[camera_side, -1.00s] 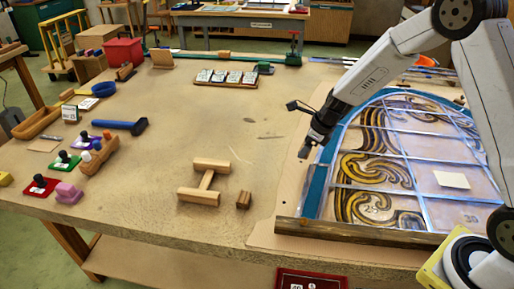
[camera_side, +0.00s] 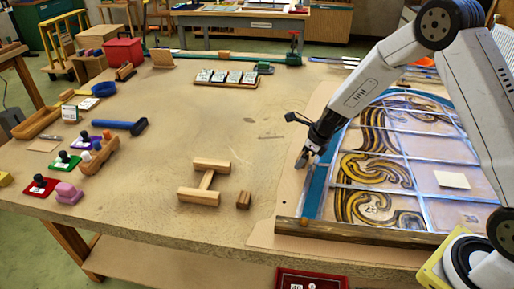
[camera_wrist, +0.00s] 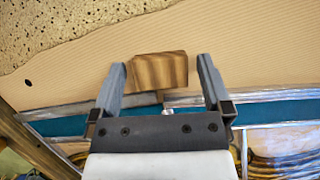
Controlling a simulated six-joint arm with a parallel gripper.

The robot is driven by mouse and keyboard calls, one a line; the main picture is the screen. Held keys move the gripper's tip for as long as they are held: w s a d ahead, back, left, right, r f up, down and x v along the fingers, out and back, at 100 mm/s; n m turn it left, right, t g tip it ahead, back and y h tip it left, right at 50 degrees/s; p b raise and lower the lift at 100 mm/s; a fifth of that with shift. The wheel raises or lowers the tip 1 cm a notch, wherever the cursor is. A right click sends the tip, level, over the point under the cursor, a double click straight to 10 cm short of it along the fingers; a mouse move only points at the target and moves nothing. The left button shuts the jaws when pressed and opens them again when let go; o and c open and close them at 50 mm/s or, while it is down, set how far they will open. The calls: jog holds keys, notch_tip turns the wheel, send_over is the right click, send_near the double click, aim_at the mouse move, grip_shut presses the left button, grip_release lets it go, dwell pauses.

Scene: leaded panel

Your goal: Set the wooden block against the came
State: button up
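The wooden block (camera_wrist: 160,70) shows in the wrist view, brown with darker grain, between the fingertips of my gripper (camera_wrist: 162,75). A narrow gap shows on each side, so my fingers look open around it. The block lies over the tan board just beyond the panel's teal border; I cannot tell whether it touches the came (camera_wrist: 260,97), a grey metal strip along that border. In the side view my gripper (camera_side: 303,160) is low at the left edge of the leaded panel (camera_side: 385,165). The block cannot be made out there.
A dark wooden batten (camera_side: 360,234) runs along the panel's front edge. An H-shaped set of wooden pieces (camera_side: 205,182) and a small brown block (camera_side: 243,200) lie on the table to the left. A pale square note (camera_side: 452,180) lies on the panel.

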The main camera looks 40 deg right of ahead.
jog(key=shift+r, duration=0.1)
jog(key=v, duration=1.2)
dwell(0.4)
jog(key=shift+s, duration=0.1)
dwell(0.5)
jog(key=s+a+n+h, duration=0.1)
jog(key=s+a+n, duration=0.2)
jog(key=s+n, duration=0.5)
jog(key=s+a+f+n+g+h, duration=0.1)
jog(key=s+a+n, duration=0.2)
jog(key=s+n, duration=0.6)
jog(key=n, duration=1.2)
jog(key=shift+n, duration=0.4)
jog(key=shift+a, duration=0.1)
